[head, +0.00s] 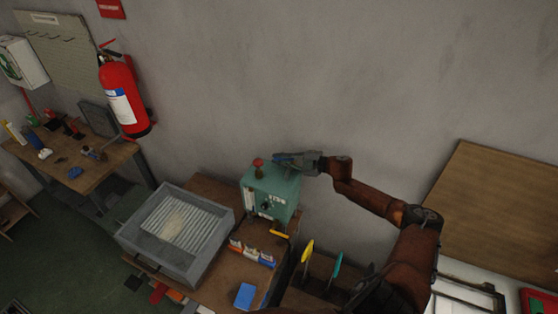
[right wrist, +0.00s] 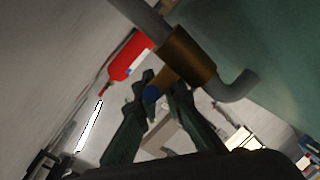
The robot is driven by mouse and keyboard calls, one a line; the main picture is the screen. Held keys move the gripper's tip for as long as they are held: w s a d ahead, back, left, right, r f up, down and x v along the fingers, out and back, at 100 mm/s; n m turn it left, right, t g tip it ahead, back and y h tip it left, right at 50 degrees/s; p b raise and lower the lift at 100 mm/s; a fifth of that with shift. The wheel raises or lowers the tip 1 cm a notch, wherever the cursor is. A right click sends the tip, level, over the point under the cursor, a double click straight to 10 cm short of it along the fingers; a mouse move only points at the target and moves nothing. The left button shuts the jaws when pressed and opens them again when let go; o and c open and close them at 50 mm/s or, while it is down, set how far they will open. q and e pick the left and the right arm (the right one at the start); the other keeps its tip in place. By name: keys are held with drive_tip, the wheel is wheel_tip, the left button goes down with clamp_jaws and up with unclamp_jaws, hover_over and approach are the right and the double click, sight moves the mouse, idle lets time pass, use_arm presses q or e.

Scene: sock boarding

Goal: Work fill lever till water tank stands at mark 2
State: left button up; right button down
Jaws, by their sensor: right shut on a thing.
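The green water tank unit (head: 270,193) stands on a brown bench against the wall. A pale upright strip (head: 250,198), perhaps its level gauge, is on its front; the level and marks are too small to read. My right gripper (head: 284,159) is at the unit's top back edge. In the right wrist view, my right gripper (right wrist: 160,90) is shut on the fill lever (right wrist: 163,80), a brownish arm with a blue end, which joins a brass-coloured valve body (right wrist: 187,57) on a grey pipe. The fingers partly hide the lever. My left gripper is not in view.
A grey tray with a ribbed plate (head: 150,246) stands to the left. A blue block (head: 244,296) and small packets (head: 250,253) lie in front. A fire extinguisher (head: 121,95) hangs on the wall.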

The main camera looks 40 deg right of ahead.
drive_tip(key=c, duration=2.3)
unclamp_jaws()
drive_tip(key=shift+s+d, duration=0.15)
drive_tip(key=shift+d, duration=0.05)
drive_tip(key=shift+a, duration=0.1)
drive_tip(key=v, duration=1.2)
